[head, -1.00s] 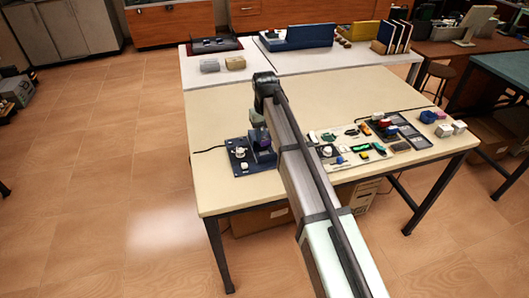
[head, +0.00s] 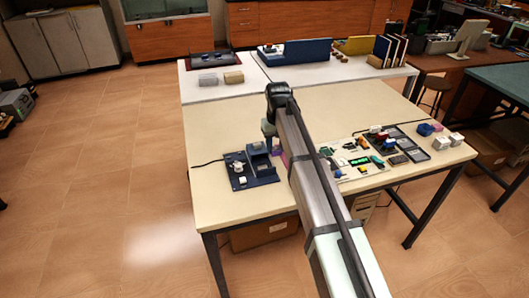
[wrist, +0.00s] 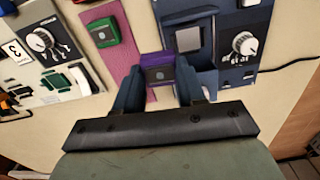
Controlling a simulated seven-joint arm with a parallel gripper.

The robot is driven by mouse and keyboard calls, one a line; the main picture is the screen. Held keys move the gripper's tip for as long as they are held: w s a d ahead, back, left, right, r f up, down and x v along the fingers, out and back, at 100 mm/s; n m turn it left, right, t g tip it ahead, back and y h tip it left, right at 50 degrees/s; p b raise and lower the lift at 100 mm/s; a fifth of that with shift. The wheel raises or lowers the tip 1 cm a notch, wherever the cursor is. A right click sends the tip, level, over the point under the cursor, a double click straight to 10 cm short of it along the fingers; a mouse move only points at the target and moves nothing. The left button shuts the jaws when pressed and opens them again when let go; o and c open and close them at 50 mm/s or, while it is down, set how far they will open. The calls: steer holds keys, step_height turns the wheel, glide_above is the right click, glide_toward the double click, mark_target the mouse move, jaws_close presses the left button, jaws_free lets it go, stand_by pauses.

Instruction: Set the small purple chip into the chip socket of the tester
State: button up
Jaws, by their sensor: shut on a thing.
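The small purple chip (wrist: 160,76) shows in the wrist view with a dark square on its top. My gripper (wrist: 158,90) is shut on it, one blue finger on each side. The dark blue tester (wrist: 207,70) is just right of the chip and carries a grey square in a raised frame (wrist: 189,39) and a white knob. In the head view the tester (head: 238,182) stands on the near left of the table, with my gripper (head: 269,132) above its far right side. The chip's height over the tester cannot be told, and my arm hides part of this area.
A magenta mat (wrist: 117,67) with a green chip (wrist: 103,32) lies left of the tester in the wrist view. A board with several parts (head: 355,160) lies to the right in the head view. The table's middle (head: 235,125) is clear.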

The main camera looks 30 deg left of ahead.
steer(key=w+d+r, duration=0.1)
steer(key=w+d, duration=1.3)
steer(key=w, duration=0.3)
steer(key=shift+d+n, duration=0.25)
steer(key=shift+n, duration=0.05)
steer(key=shift+f, duration=0.1)
steer(key=shift+f, duration=2.9)
steer(key=shift+f, duration=0.65)
steer(key=o, duration=1.4)
